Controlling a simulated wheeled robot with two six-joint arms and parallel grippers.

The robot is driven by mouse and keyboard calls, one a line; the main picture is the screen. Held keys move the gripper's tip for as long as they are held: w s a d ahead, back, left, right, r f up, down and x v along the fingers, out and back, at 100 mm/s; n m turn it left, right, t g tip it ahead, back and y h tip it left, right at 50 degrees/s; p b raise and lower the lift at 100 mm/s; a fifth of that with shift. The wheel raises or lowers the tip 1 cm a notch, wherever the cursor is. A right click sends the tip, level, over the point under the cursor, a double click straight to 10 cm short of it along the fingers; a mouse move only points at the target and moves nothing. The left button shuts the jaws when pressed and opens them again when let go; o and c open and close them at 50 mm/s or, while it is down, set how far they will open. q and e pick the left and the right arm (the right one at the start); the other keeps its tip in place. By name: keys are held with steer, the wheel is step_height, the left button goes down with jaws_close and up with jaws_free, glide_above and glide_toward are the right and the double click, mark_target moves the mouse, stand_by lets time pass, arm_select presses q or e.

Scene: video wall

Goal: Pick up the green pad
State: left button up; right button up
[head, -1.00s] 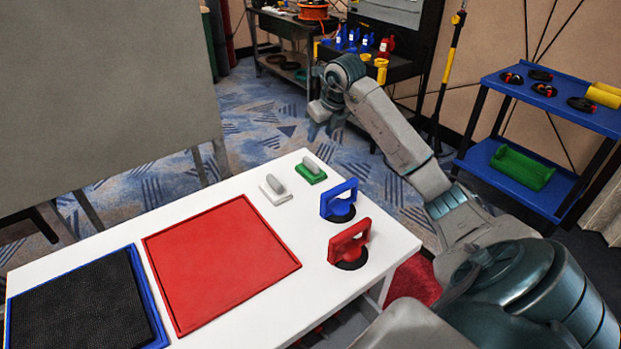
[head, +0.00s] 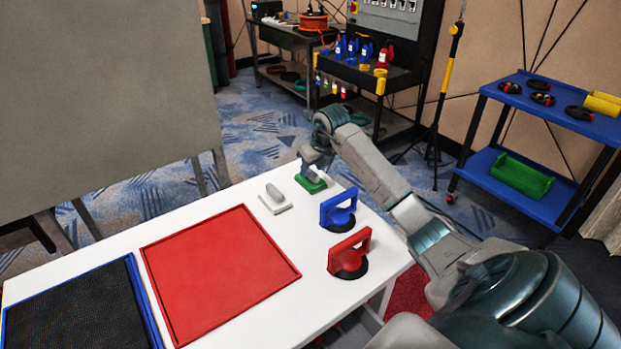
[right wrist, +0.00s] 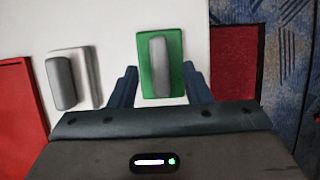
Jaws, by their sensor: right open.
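The green pad (head: 311,184) lies at the far right end of the white table and has a grey upright handle. In the right wrist view the green pad (right wrist: 174,50) sits ahead of the jaws, with its handle between the two finger lines. My right gripper (head: 314,165) is over the pad in the head view and hides part of it. In the right wrist view my right gripper (right wrist: 160,82) is open, with one finger on each side of the pad's lower end. I cannot tell whether it touches. My left gripper is not in view.
A white pad (head: 275,200) with a grey handle lies left of the green one. Blue (head: 338,212) and red (head: 349,256) suction lifters stand nearer. A red tray (head: 218,270) and black mat (head: 80,312) fill the left. A grey panel (head: 100,95) stands behind the table.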

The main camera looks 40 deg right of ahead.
mark_target(312, 171)
steer(key=shift+x, duration=0.8)
jaws_close()
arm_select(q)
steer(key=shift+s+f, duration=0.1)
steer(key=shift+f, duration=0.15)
arm_select(e)
steer(key=shift+r, duration=0.1)
step_height(312, 171, up, 9)
steer(key=shift+f+b, duration=0.1)
steer(key=shift+b, duration=0.35)
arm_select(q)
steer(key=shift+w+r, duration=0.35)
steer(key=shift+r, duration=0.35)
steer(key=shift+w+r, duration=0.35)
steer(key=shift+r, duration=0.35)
arm_select(e)
steer(key=shift+r, duration=0.6)
